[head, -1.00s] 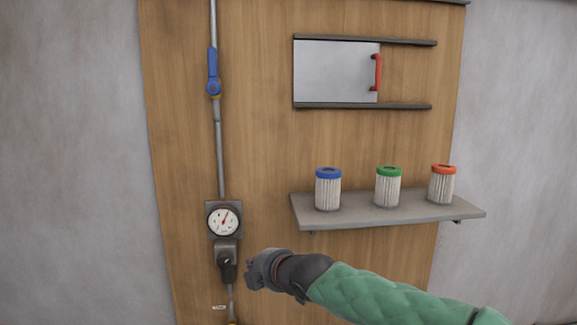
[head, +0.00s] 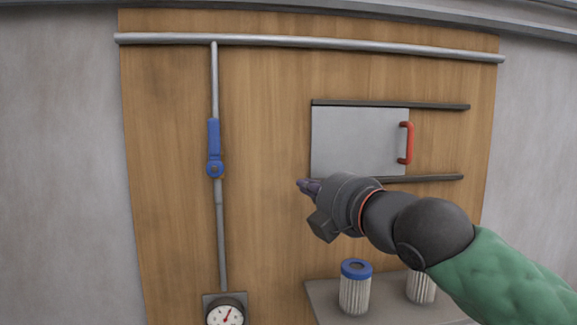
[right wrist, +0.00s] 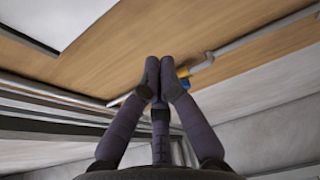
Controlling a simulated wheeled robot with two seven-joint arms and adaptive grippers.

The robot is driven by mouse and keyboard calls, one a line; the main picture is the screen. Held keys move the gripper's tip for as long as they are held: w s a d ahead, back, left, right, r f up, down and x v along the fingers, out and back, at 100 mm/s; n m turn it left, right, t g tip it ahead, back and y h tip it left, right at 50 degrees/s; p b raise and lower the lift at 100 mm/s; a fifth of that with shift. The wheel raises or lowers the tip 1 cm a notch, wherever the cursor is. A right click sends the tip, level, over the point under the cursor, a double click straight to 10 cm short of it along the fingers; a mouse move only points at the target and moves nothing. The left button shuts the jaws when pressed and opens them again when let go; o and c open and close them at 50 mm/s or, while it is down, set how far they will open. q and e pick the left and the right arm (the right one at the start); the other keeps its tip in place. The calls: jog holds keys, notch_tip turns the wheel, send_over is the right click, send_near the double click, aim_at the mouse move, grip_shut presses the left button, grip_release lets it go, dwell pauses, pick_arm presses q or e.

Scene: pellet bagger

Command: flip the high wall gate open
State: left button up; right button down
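A blue lever (head: 214,135) sits upright, in line with a vertical grey pipe on the wooden wall panel, above a round blue hub (head: 215,169). My right gripper (head: 303,185) is right of the lever and a little lower, apart from it, with its fingers pointing left. In the right wrist view its fingertips (right wrist: 160,66) are together with nothing visible between them. A bit of blue (right wrist: 186,84) shows behind the fingers there, mostly hidden. My left gripper is in neither view.
A grey sliding panel (head: 350,137) with a red handle (head: 409,143) sits between two dark rails, right of the lever. A horizontal pipe (head: 300,42) runs above. A gauge (head: 226,314) is below, and filters (head: 355,290) stand on a shelf (head: 322,298). Bare wood separates lever and gripper.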

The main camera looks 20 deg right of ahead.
aim_at(279, 170)
jog(key=w+p, duration=0.1)
jog(key=w, duration=0.2)
jog(key=w+p, duration=0.1)
jog(key=w, duration=0.2)
jog(key=w+p, duration=0.1)
jog(key=w, duration=0.2)
jog(key=shift+w+a+r, duration=0.15)
jog(key=shift+a+r, duration=0.2)
jog(key=shift+a, duration=0.05)
jog(key=shift+s+d+r+p, duration=0.1)
jog(key=shift+s+d+p, duration=0.25)
jog(key=shift+d+p, duration=0.55)
jog(key=shift+s+d, duration=0.3)
jog(key=shift+d, duration=0.3)
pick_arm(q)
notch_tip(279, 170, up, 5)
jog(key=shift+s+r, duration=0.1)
pick_arm(e)
jog(key=shift+d+f, duration=0.2)
jog(key=shift+d, duration=0.15)
jog(key=shift+s+d, duration=0.1)
jog(key=shift+d, duration=0.1)
jog(key=shift+a, duration=0.1)
